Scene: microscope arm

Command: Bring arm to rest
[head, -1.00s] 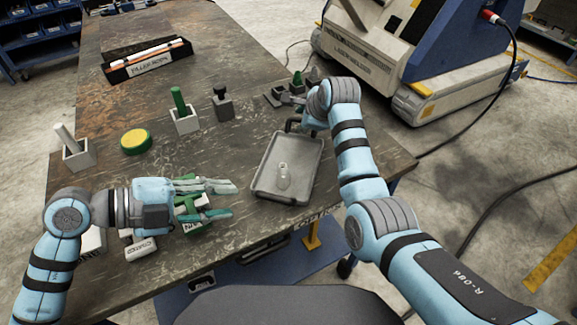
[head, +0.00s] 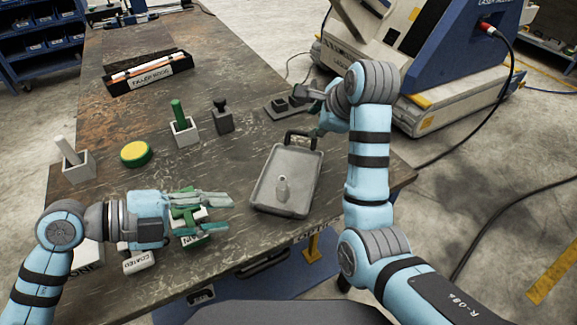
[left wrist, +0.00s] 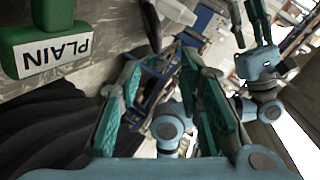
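My left gripper (head: 215,213) is open and empty over the near left part of the table, fingers pointing right. Green blocks with white labels lie under it; one, a green PLAIN block (left wrist: 45,45), shows beside the fingers in the left wrist view, where the gap between them (left wrist: 163,115) is empty. My right arm reaches forward, its gripper (head: 318,112) near the far right table edge, beyond the grey tray (head: 262,192). Its own links partly hide its fingers, and I cannot tell whether they are apart.
A clear bottle (head: 283,188) stands in the tray. A grey fixture (head: 283,108) is near my right gripper. A filler rod box (head: 148,73), yellow disc (head: 136,154), green rod holder (head: 183,129), dark-knobbed block (head: 222,116) and white rod holder (head: 78,165) stand further left. The table middle is fairly clear.

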